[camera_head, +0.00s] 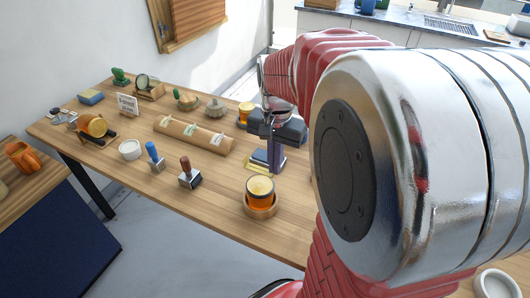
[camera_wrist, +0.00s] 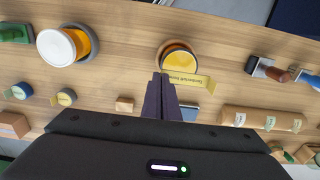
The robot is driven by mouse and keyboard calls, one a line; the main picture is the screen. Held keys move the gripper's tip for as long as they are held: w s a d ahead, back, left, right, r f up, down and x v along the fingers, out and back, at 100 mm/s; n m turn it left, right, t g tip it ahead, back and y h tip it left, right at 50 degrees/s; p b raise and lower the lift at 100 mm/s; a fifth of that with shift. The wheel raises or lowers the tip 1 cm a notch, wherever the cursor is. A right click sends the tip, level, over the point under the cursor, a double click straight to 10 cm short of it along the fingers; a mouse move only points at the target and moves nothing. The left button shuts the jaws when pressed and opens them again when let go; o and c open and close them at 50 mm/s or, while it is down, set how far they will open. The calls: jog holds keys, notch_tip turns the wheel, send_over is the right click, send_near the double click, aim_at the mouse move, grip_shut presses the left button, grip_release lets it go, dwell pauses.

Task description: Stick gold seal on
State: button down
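The gold seal is a flat yellow strip with dark print (camera_wrist: 190,82), seen at my fingertips in the wrist view. It also shows as a yellow edge (camera_head: 256,166) left of the fingers in the head view. My gripper (camera_wrist: 160,80) points down, its dark purple fingers close together and apparently shut on the strip's left part. In the head view, my gripper (camera_head: 273,170) is above the table behind an amber honey jar (camera_head: 260,187). The jar stands upright in a round wooden holder (camera_head: 260,209); it also shows beyond the strip in the wrist view (camera_wrist: 178,56).
Two stamps, blue-handled (camera_head: 153,153) and red-handled (camera_head: 187,173), stand left of the jar. My arm hides the table's right side.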

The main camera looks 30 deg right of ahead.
jog(key=shift+f, duration=2.85)
jog(key=shift+f, duration=0.4)
jog(key=c, duration=2.5)
grip_release()
jog(key=o, duration=0.5)
jog(key=shift+r, duration=0.1)
notch_tip(320, 180, up, 14)
jog(key=shift+f, duration=0.25)
